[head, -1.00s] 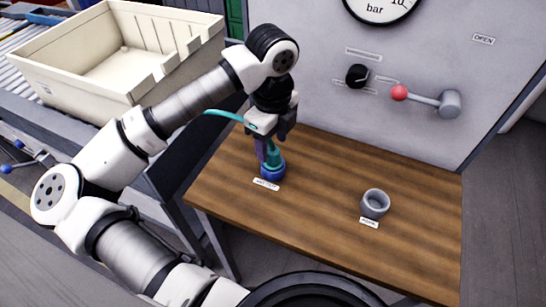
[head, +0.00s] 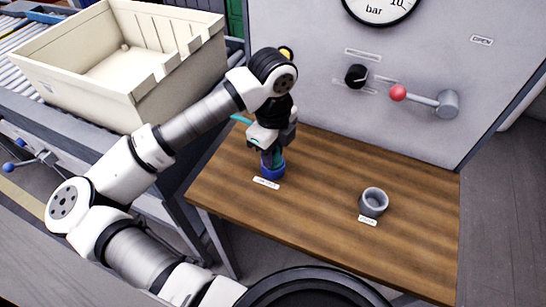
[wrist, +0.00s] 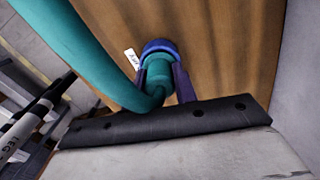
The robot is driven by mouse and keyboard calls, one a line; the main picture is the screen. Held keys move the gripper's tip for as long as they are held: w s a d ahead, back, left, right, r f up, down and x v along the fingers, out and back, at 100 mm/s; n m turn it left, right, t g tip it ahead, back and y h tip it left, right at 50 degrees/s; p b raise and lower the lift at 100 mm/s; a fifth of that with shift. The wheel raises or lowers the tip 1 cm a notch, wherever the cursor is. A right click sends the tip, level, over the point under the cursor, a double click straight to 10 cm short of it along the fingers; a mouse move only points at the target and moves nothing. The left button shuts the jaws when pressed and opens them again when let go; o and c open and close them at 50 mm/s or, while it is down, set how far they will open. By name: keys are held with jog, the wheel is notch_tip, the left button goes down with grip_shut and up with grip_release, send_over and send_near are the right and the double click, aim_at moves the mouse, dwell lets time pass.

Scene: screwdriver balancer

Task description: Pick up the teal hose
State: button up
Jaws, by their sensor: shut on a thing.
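The teal hose (wrist: 85,55) runs from the upper left of the wrist view and bends down to its end at a blue round socket (wrist: 160,46). In the head view the blue socket (head: 272,171) stands on the wooden table, and a short piece of the hose (head: 241,119) shows left of my wrist. My gripper (head: 272,158) is low over the socket. In the wrist view its fingers (wrist: 167,82) lie on both sides of the hose end, shut on it. The hose end appears still in the socket.
A grey cup-like holder (head: 373,202) stands on the table (head: 310,205) to the right. Behind is a grey panel with a gauge (head: 380,8), a black knob (head: 356,76) and a red-ended lever (head: 420,97). A cream crate (head: 75,85) is at the left.

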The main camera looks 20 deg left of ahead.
notch_tip(320, 180, up, 28)
jog(key=p, duration=1.3)
jog(key=shift+f, duration=0.15)
